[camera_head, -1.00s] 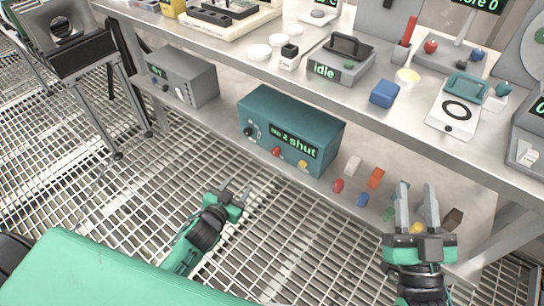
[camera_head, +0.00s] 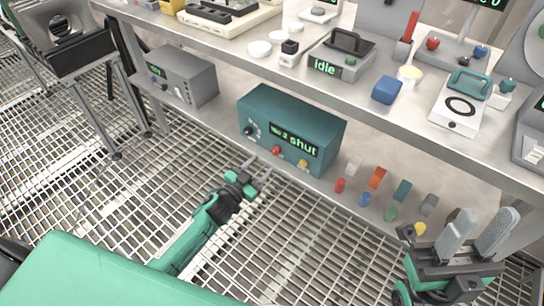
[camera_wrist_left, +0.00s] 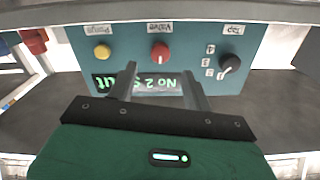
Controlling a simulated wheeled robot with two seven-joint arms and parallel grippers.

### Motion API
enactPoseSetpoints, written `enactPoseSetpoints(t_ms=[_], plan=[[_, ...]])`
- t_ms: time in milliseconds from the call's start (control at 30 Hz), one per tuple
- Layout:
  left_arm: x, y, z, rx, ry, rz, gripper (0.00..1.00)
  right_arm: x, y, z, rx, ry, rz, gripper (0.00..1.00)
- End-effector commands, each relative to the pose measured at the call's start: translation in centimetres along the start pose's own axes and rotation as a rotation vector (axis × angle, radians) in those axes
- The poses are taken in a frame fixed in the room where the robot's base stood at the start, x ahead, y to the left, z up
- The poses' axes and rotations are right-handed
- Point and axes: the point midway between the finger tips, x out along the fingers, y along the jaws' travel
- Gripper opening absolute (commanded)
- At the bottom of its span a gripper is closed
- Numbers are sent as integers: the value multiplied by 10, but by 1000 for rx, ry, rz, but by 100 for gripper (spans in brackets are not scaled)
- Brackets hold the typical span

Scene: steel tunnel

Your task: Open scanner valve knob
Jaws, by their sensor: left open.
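A teal box (camera_head: 290,118) stands on the lower shelf, and its display (camera_head: 293,142) reads "No 2 shut". The red knob (camera_head: 276,150) is on its front. In the left wrist view, which shows the panel upside down, the red knob (camera_wrist_left: 159,52) carries the label "Valve". My left gripper (camera_head: 258,168) is open and empty in front of the panel. In the left wrist view its fingertips (camera_wrist_left: 159,72) lie either side of the red knob's line, apart from the knob. My right gripper (camera_head: 488,226) is open and empty at the lower right.
The panel also has a black knob marked "Tap" (camera_wrist_left: 229,63) and a yellow one marked "Purge" (camera_wrist_left: 102,53). A grey box (camera_head: 182,77) stands to the left. Several small coloured blocks lie to the right on the lower shelf. The upper shelf edge (camera_head: 240,62) overhangs.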

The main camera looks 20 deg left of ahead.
Motion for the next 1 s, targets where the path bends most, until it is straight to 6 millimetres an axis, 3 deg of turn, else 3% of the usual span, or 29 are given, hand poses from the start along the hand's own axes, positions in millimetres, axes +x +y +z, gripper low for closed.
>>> enactPoseSetpoints(t_ms=[200,400,833,1000], plan=[[38,0,1,1,1,-1,50,1,0,-2,-3,38,-6,36],[60,0,1,1,-1,-1,50,3,0,-2,-3,52,-10,36],[67,0,0,0,-1,-1,50,6,0,-3,-3,61,-12,36],[67,0,0,0,-1,-1,17,6,0,-3,-3,61,-12,36]])
